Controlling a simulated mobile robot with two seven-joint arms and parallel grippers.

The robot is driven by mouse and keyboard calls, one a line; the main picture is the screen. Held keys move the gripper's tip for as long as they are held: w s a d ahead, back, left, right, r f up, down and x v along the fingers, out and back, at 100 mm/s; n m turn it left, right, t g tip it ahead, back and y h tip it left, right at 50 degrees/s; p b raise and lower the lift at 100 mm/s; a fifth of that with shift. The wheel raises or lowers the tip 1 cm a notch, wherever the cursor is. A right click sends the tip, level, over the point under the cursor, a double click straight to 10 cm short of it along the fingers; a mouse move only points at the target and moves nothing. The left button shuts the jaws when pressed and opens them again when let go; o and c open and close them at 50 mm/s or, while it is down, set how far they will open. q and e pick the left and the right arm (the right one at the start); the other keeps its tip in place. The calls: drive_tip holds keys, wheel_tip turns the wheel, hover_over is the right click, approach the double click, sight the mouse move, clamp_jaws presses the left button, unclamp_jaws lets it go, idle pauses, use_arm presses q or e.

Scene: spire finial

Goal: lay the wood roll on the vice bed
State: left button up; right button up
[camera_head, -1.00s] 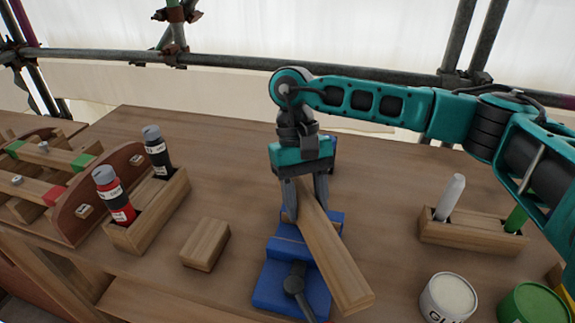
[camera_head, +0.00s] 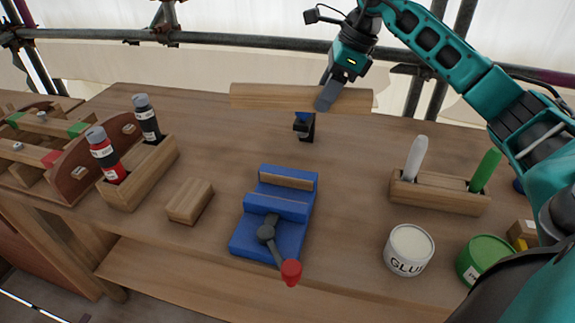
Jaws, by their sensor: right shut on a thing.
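My right gripper (camera_head: 325,100) is shut on a long wooden bar (camera_head: 272,97), the only long wood piece that could be the wood roll; it looks flat-sided. The bar is held nearly level above the back part of the bench, with the fingers right of its middle. The blue vice (camera_head: 247,232) stands on the bench, lower and nearer than the bar. Its bed and jaws show, with a wooden strip along the back jaw and a red-knobbed handle at the front. Nothing lies across the bed. My left gripper is not in view.
A small wood block (camera_head: 190,201) lies left of the vice, near a wooden holder (camera_head: 128,192) with red and black bottles. Right are a glue tub (camera_head: 409,250), a green tin (camera_head: 484,258) and a marker rack (camera_head: 440,197). A small black-and-blue item (camera_head: 304,128) stands below the bar.

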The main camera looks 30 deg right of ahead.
sight(323, 174)
drive_tip(key=shift+d+r+m+h, duration=0.3)
drive_tip(key=shift+d+r+m, duration=0.15)
drive_tip(key=shift+d+m, duration=0.3)
drive_tip(key=shift+f+m, duration=0.25)
drive_tip(key=shift+f, duration=0.1)
wheel_tip(323, 174, down, 19)
drive_tip(key=shift+b, duration=0.85)
drive_tip(key=shift+f, duration=0.15)
drive_tip(key=o, duration=1.2)
